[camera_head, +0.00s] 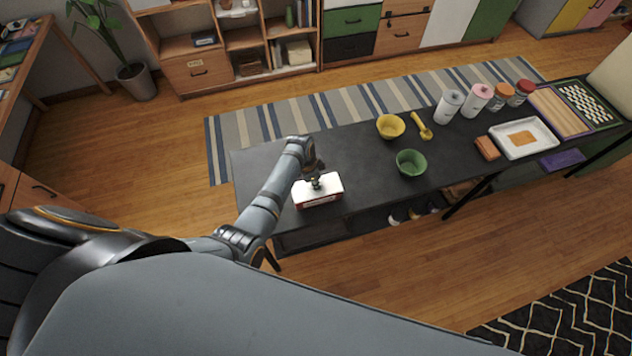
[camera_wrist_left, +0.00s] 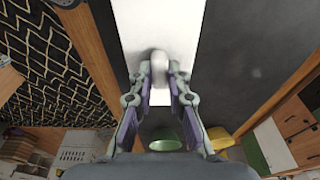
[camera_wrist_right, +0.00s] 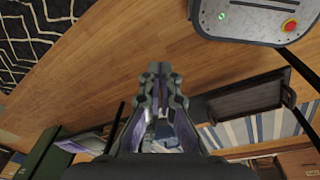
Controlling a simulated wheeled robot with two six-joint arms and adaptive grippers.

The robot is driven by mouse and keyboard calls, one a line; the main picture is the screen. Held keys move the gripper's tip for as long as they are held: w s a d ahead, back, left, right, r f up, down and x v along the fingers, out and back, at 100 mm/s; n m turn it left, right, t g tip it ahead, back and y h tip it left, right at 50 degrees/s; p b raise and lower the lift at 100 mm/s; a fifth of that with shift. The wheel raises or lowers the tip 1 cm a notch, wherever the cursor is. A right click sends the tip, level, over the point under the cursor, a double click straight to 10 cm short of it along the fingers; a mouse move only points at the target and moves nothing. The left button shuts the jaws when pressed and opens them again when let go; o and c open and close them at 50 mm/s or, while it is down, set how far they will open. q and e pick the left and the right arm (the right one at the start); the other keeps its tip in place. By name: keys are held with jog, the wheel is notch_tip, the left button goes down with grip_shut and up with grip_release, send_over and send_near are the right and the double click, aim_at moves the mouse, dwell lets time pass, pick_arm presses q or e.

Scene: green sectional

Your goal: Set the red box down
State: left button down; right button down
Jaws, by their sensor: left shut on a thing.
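The red box (camera_head: 318,198) has a white top and red lower sides. In the head view it is at the left part of the dark table (camera_head: 270,165), by its front edge. My left gripper (camera_head: 315,184) is above the box, shut on a pale knob-like part at its top. In the left wrist view the gripper (camera_wrist_left: 160,88) closes on this part against the box's white top (camera_wrist_left: 132,30). I cannot tell whether the box's underside touches the table. My right gripper (camera_wrist_right: 158,80) is shut and empty over the floor.
A green bowl (camera_head: 411,163), a yellow bowl (camera_head: 390,126) and a yellow scoop (camera_head: 421,126) are right of the box. Several jars, a white tray (camera_head: 524,138) and a wooden board stand farther right. The tabletop between the box and the green bowl is clear.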

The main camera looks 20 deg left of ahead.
pick_arm(q)
jog(key=c, duration=1.8)
grip_release()
jog(key=shift+a+f, duration=0.1)
jog(key=o, duration=0.5)
jog(key=shift+r, duration=0.25)
notch_tip(320, 180, up, 12)
jog(key=s+a, duration=0.1)
jog(key=a, duration=0.1)
jog(key=shift+f, duration=0.15)
pick_arm(e)
jog(key=shift+s+f, duration=0.35)
jog(key=shift+s, duration=0.5)
pick_arm(q)
jog(key=shift+s, duration=0.15)
